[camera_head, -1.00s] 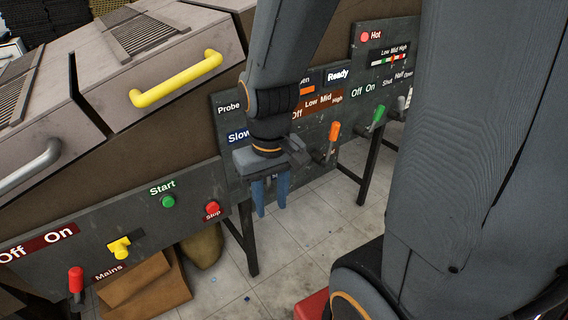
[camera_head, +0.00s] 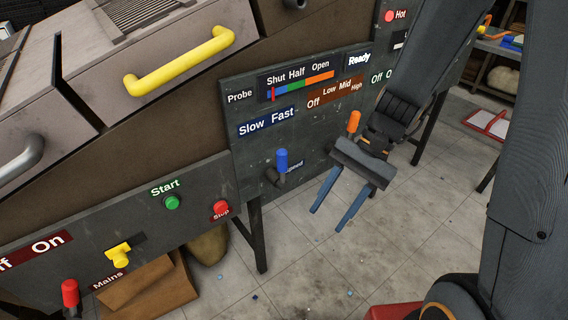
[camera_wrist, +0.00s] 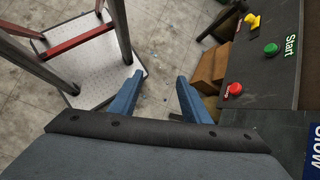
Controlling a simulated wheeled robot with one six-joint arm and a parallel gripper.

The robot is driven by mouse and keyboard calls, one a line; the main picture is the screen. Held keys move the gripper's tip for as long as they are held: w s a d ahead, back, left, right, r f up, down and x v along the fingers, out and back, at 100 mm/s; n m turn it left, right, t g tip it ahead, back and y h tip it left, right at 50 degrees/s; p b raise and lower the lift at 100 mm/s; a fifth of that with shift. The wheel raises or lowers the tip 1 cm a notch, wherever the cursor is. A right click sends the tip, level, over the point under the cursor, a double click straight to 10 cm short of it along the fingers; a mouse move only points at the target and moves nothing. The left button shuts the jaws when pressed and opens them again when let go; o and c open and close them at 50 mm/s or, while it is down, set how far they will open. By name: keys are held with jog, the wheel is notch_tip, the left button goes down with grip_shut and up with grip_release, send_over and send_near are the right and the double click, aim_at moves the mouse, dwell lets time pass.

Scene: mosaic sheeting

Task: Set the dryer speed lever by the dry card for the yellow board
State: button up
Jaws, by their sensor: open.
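The dryer speed lever has a blue handle (camera_head: 282,161) and stands upright on the dark panel, under the Slow Fast label (camera_head: 267,120). Its "Speed" label is partly covered. My gripper (camera_head: 327,220) is open and empty, to the right of the blue lever and apart from it, with blue fingers pointing down and left. In the wrist view my open fingers (camera_wrist: 158,95) have only floor between them, and a piece of the Slow label (camera_wrist: 312,150) shows at the right edge. I see no dry card and no yellow board.
An orange lever (camera_head: 353,122) stands behind my gripper, under the Off Low Mid High label. Start (camera_head: 172,202) and Stop (camera_head: 221,209) buttons, a yellow switch (camera_head: 119,255) and a red lever (camera_head: 70,293) are at left. A metal step (camera_wrist: 90,65) shows in the wrist view.

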jog(key=w+a+f+m+t+y+b, duration=0.1)
jog(key=w+a+f+m+y+b, duration=0.15)
jog(key=w+a+m+y, duration=0.5)
jog(key=m+t+y+b, duration=0.2)
jog(key=m+t+y, duration=0.25)
jog(key=t, duration=0.25)
send_near(281, 159)
jog(key=w+a+f, duration=0.1)
jog(key=w+a, duration=0.1)
jog(key=x, duration=0.4)
jog(key=p+x, duration=0.1)
jog(key=x, duration=0.3)
jog(key=shift+f, duration=0.2)
jog(key=shift+c, duration=0.3)
grip_shut()
